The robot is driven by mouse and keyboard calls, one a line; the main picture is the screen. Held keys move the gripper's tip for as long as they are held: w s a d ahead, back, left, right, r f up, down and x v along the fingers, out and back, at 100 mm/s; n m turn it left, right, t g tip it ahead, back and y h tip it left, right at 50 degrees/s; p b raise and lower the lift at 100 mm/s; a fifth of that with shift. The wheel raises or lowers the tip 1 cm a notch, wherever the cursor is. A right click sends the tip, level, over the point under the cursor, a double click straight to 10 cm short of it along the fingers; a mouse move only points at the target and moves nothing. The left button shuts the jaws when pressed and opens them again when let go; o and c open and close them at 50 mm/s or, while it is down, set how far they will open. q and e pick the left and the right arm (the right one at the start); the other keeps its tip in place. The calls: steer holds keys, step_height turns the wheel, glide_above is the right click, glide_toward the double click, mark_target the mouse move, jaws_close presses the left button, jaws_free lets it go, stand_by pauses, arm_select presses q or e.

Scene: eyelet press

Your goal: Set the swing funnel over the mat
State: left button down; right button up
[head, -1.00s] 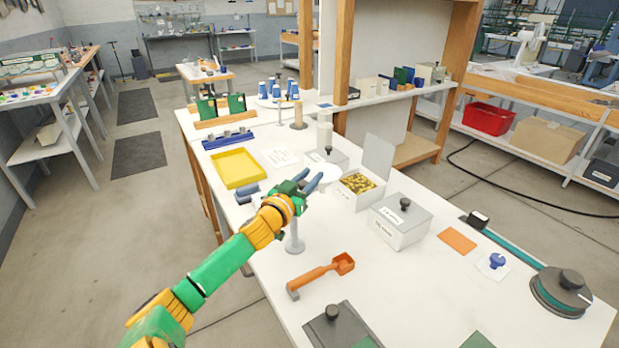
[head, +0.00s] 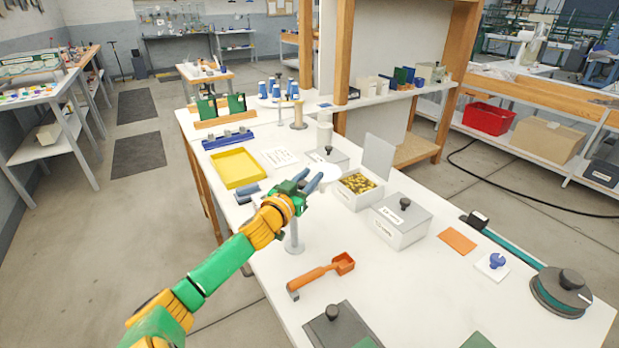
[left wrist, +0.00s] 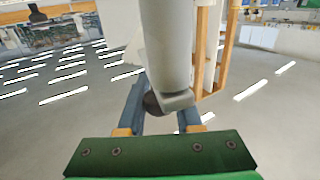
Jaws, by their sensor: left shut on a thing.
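My left gripper (head: 305,184) is above the middle of the white bench. Its blue fingers are shut on a dark round knob (left wrist: 153,102), which shows between the fingertips in the left wrist view, beside a pale cylinder (left wrist: 167,45). The knob seems to belong to the swing funnel. A white round part (head: 322,174) shows just beyond the fingers, and a pale post (head: 293,235) stands below them; the gripper hides how they join. An orange flat square (head: 457,242) and a white square (head: 484,268) with a blue knobbed piece lie to the right; I cannot tell which is the mat.
An open box of yellow pieces (head: 342,193) and a lidded grey box (head: 400,225) stand right of the gripper. An orange scoop (head: 315,275) lies in front. A yellow tray (head: 237,168) is at the left. Bare bench lies between the scoop and orange square.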

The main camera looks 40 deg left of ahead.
arm_select(q)
steer(key=shift+a+n+y, duration=0.1)
steer(key=shift+n+y, duration=0.2)
steer(key=shift+y, duration=0.1)
stand_by(0.3)
steer(key=shift+s+a+f+n+g+y+b, duration=0.1)
steer(key=shift+a+n+g+y+b, duration=0.3)
steer(key=shift+y, duration=0.4)
steer(key=s+a+n+g+y+b, duration=0.2)
steer(key=n+g+y+b, duration=0.3)
steer(key=n+g+b, duration=0.1)
steer(key=s+a+n+g+y+b, duration=0.2)
steer(key=n+g+y+b, duration=0.4)
steer(key=g+b, duration=0.3)
steer(key=shift+s+a+n+g+b, duration=0.35)
steer(key=shift+s+n+g, duration=0.25)
steer(key=shift+s+n, duration=0.2)
steer(key=shift+a, duration=0.1)
steer(key=c, duration=0.6)
jaws_free()
steer(key=shift+a, duration=0.1)
